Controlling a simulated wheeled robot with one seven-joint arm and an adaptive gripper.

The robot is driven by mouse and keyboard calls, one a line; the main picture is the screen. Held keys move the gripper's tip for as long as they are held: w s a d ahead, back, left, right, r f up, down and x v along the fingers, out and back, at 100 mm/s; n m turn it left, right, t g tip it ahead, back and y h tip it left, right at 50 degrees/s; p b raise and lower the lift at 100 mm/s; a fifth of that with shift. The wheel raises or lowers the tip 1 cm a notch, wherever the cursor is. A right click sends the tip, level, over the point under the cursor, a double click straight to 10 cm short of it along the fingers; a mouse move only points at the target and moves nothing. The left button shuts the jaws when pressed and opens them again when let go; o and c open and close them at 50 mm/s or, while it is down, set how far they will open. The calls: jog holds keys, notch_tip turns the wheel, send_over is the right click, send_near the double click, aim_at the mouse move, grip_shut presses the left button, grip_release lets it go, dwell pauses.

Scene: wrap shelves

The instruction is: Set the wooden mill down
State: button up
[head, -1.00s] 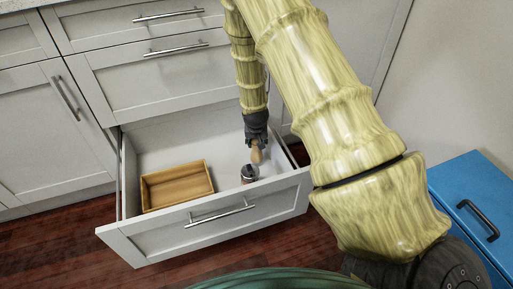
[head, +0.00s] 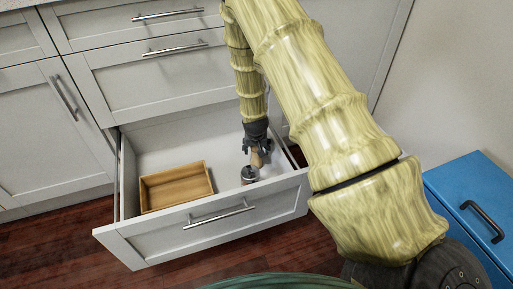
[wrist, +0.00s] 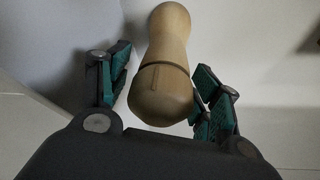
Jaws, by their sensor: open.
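The wooden mill (wrist: 163,70) is pale wood with a narrow waist and a dark ring, and stands between the open fingers of my gripper (wrist: 160,88) in the wrist view. The right finger is close to it or touching; a gap shows on the left. In the head view the mill (head: 256,158) is small and partly hidden below my gripper (head: 258,147), which is low inside the open drawer (head: 160,228). The mill's foot is hard to see there.
A dark and silvery small jar (head: 249,174) stands just in front of the mill in the drawer. An open wooden box (head: 176,188) lies at the drawer's left. Free drawer floor lies between them. A blue cabinet (head: 480,205) stands at the right.

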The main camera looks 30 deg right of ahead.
jog(key=shift+r, duration=0.15)
jog(key=p+v, duration=0.4)
jog(key=v, duration=0.8)
jog(key=shift+w, duration=0.1)
